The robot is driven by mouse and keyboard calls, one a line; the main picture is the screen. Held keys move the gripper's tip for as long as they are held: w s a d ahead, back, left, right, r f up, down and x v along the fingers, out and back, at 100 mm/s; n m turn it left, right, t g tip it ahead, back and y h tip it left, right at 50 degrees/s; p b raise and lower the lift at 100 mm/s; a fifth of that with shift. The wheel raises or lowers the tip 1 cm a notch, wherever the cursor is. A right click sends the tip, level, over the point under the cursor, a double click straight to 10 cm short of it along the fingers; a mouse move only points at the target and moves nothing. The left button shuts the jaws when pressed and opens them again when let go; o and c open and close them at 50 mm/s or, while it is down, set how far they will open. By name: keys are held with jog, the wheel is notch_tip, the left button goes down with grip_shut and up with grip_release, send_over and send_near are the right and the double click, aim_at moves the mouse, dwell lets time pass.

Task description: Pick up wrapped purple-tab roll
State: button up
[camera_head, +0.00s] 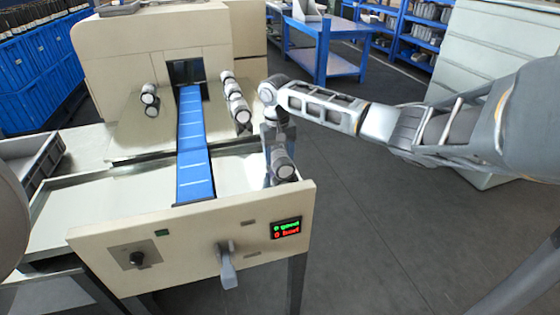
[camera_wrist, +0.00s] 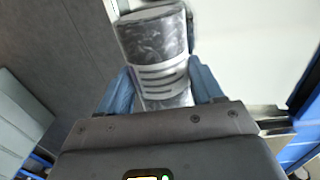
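A grey wrapped roll with pale bands (camera_wrist: 155,50) lies between the two blue fingers of my gripper (camera_wrist: 160,85) in the wrist view. The fingers press close on both its sides, with no clear gap. In the head view my gripper (camera_head: 279,148) points down at the right end of the wrapper's front deck, with the roll (camera_head: 283,167) under it. I cannot tell if the roll touches the deck. Other grey rolls sit on the machine, some right of the blue belt (camera_head: 238,105) and some left of it (camera_head: 149,98).
The blue belt (camera_head: 194,140) runs down the middle of the wrapper. The front panel (camera_head: 200,240) has a knob, a lever and a small display (camera_head: 286,229). A grey tray (camera_head: 38,165) is at the left. Open floor (camera_head: 385,220) lies to the right.

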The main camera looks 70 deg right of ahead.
jog(key=c, duration=0.8)
jog(key=shift+r, duration=0.1)
jog(key=shift+c, duration=0.2)
